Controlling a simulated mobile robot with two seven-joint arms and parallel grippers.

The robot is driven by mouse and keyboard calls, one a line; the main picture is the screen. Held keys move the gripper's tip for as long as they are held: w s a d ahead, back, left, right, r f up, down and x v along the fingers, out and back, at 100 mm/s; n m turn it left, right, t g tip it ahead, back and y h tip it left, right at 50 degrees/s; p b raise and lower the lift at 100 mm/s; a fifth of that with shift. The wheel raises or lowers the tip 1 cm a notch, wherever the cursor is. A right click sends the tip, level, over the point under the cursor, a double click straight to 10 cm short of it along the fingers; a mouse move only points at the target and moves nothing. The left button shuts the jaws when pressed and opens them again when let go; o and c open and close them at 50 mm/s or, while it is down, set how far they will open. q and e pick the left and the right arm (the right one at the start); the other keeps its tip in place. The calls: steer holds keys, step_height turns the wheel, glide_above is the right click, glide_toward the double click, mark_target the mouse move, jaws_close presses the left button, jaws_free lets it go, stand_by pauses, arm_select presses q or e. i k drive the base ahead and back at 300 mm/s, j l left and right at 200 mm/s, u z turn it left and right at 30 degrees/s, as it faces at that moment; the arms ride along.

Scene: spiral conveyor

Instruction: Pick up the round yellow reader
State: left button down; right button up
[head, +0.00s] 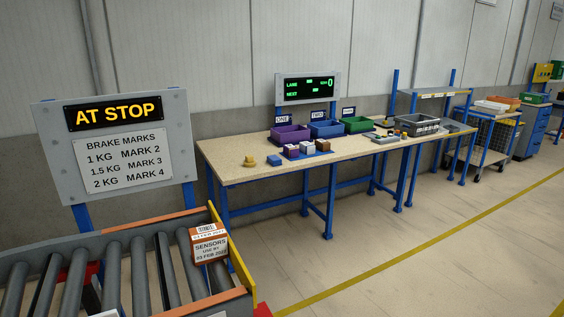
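A small round yellow object (247,161), which looks like the reader, sits on the left part of the wooden-topped workbench (235,148). It stands apart, to the left of a small blue block (274,160). It is small and far off in the head view, so its details are hard to make out. Neither of my grippers shows in the head view.
A roller conveyor (160,275) with a box labelled SENSORS (210,246) at its end stands in the left foreground. A sign reading AT STOP (117,113) rises behind it. Purple, blue and green bins (357,124) stand on the bench. Open floor (400,270) lies to the right.

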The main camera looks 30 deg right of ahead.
mark_target(249, 162)
steer(key=z, duration=0.9)
